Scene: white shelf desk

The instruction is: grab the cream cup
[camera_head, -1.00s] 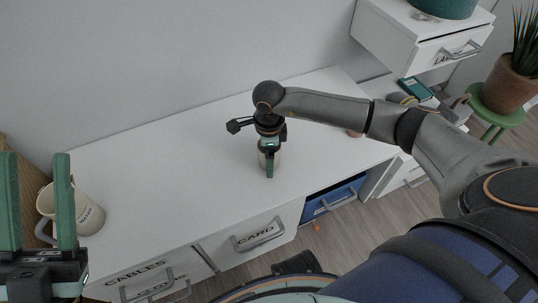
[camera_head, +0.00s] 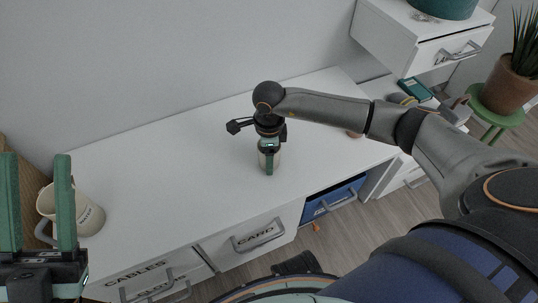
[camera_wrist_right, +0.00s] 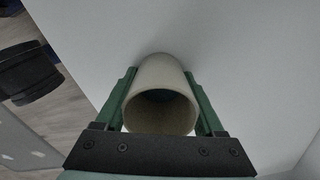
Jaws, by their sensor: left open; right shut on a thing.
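A cream cup (camera_wrist_right: 160,95) is between the green fingers of my right gripper (camera_wrist_right: 165,100) in the right wrist view, with its round open mouth facing the camera. In the head view the right gripper (camera_head: 269,160) points down over the desk and is shut on the cup, which it mostly hides. I cannot tell whether the cup touches the desk. My left gripper (camera_head: 38,205) is open at the left edge. A second cream mug (camera_head: 88,218) with dark print stands behind its fingers, partly hidden.
The white desk (camera_head: 160,170) is clear between the left mug and my right gripper. Drawers with handles, marked CABLES (camera_head: 135,273) and CARD (camera_head: 255,235), are along its front. A blue drawer (camera_head: 335,198) is to the right. A potted plant (camera_head: 510,85) stands on a green stool.

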